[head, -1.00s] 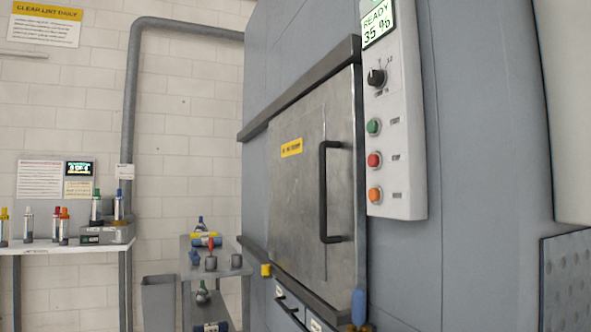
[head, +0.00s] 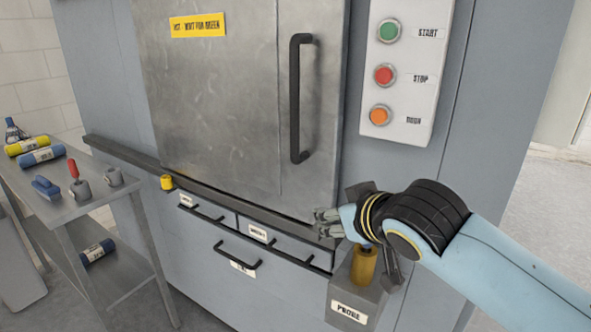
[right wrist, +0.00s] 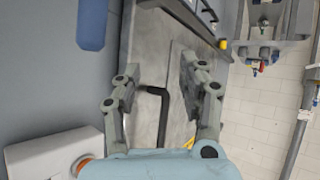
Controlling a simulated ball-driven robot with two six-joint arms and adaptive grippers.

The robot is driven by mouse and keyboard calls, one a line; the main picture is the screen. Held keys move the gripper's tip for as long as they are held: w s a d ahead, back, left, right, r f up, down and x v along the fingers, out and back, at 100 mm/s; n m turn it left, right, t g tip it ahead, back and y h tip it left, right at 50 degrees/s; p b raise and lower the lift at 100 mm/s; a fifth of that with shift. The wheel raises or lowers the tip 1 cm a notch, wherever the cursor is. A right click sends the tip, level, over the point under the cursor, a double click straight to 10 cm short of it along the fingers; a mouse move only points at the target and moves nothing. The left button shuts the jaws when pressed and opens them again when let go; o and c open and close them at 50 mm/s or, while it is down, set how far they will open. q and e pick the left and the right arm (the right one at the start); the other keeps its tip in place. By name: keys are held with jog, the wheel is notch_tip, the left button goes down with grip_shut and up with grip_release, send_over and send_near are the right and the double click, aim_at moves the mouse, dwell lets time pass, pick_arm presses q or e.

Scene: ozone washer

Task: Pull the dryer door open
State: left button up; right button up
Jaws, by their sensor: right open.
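The dryer door (head: 222,120) is a grey metal panel with a yellow label. It appears closed. Its black upright handle (head: 296,98) is on the door's right side. My right gripper (head: 320,223) is below and slightly right of the handle, apart from it. In the right wrist view, the open right gripper (right wrist: 160,68) has nothing between its fingers, and the handle (right wrist: 157,112) shows beyond and between them. The door (right wrist: 150,60) lies behind. My left gripper is not in view.
A button panel (head: 405,70) is right of the door. A rail (head: 125,150) and several small drawers (head: 215,225) are below it. A probe holder (head: 345,300) stands under my right wrist.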

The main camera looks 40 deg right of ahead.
jog(key=w+r+t, duration=0.4)
jog(key=r, duration=1.1)
jog(key=t+p, duration=0.2)
jog(key=t, duration=0.1)
send_near(297, 71)
jog(key=shift+m, duration=0.4)
jog(key=w+p, duration=0.1)
jog(key=w, duration=0.2)
jog(key=w+d, duration=0.1)
jog(key=w, duration=0.3)
jog(key=w+d+p, duration=0.1)
jog(key=w, duration=0.2)
jog(key=shift+w+r+p, duration=0.15)
jog(key=shift+p, duration=0.15)
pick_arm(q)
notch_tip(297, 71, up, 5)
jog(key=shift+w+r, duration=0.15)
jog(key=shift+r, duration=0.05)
pick_arm(e)
jog(key=shift+w, duration=0.25)
grip_shut()
jog(key=shift+w+f+g, duration=0.25)
jog(key=shift+f+g, duration=0.05)
jog(key=shift+f, duration=0.05)
